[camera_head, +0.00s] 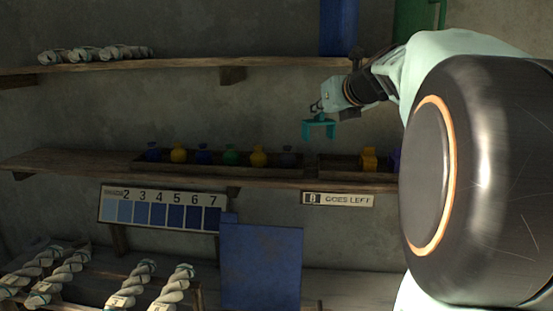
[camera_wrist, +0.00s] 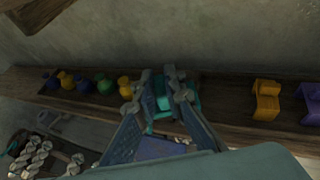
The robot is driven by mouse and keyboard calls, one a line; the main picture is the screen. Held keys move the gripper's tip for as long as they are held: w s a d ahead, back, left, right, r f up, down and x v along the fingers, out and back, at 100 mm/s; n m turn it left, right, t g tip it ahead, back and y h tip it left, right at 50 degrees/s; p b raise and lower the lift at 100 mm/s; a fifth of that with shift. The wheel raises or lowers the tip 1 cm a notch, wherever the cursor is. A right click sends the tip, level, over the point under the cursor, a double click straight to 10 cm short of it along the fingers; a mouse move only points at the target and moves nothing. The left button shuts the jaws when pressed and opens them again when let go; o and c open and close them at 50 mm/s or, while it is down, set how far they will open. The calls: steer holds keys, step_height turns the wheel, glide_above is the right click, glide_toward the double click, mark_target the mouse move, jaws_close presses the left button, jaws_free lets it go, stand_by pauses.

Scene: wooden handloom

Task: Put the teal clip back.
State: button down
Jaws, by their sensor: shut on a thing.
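The teal clip (camera_head: 319,129) hangs from my gripper (camera_head: 318,108), in the air above the middle shelf. In the wrist view, the teal clip (camera_wrist: 163,103) sits between the two fingers of my gripper (camera_wrist: 163,78), which is shut on it. A yellow clip (camera_head: 369,158) and a purple clip (camera_head: 395,160) are in the right-hand shallow tray (camera_head: 337,171), to the right of the held clip. The wrist view also shows the yellow clip (camera_wrist: 266,101) and the purple clip (camera_wrist: 312,101). My arm hides the right end of that tray in the head view.
A left tray (camera_head: 210,168) holds several small blue, green, yellow and dark bottles. The upper shelf (camera_head: 180,64) carries twisted skeins (camera_head: 95,53). Below hang a numbered blue shade card (camera_head: 160,209) and a "GOES LEFT" label (camera_head: 338,199). A blue panel (camera_head: 261,265) stands lower down.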

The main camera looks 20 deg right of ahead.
steer(key=w+d+f, duration=0.2)
steer(key=d+f, duration=0.1)
steer(key=f, duration=0.1)
steer(key=w+d+f, duration=0.3)
steer(key=d+f, duration=0.1)
steer(key=w+d+f, duration=0.3)
steer(key=d+f, duration=0.1)
steer(key=shift+d+b, duration=0.25)
steer(key=shift+b, duration=0.1)
steer(key=shift+f, duration=0.4)
steer(key=shift+f, duration=0.1)
steer(key=shift+f, duration=0.15)
steer(key=c, duration=2)
jaws_free()
